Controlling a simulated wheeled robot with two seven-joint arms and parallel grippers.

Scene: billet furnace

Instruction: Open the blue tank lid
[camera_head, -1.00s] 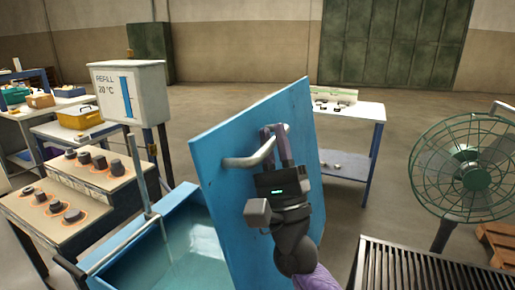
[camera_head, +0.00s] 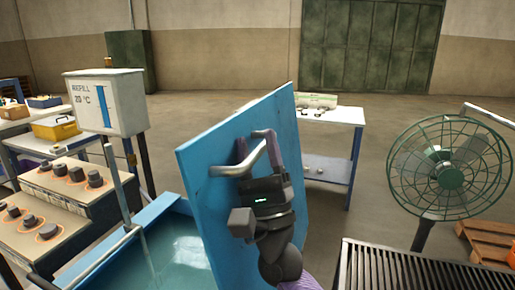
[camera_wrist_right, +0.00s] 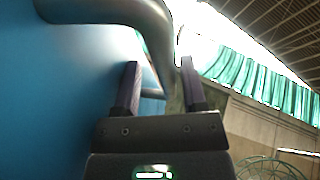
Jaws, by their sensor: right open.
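The blue tank lid (camera_head: 215,165) stands raised, close to upright, at the right side of the blue tank (camera_head: 165,212). Greenish water (camera_head: 178,255) shows in the tank. A grey metal bar handle (camera_head: 228,171) is fixed to the lid's face. My right gripper (camera_head: 255,144) is at the handle with its fingers spread. In the right wrist view the handle (camera_wrist_right: 155,40) passes between the two open fingers (camera_wrist_right: 160,88), with the lid (camera_wrist_right: 60,95) on the left. I cannot tell whether a finger touches the bar. My left gripper is not in view.
A stepped stand with several dark knobs (camera_head: 75,174) and a white refill box (camera_head: 105,100) are at left. A white-topped table (camera_head: 335,115) stands behind the lid. A green fan (camera_head: 450,165) and a dark slatted grate (camera_head: 400,268) are at right.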

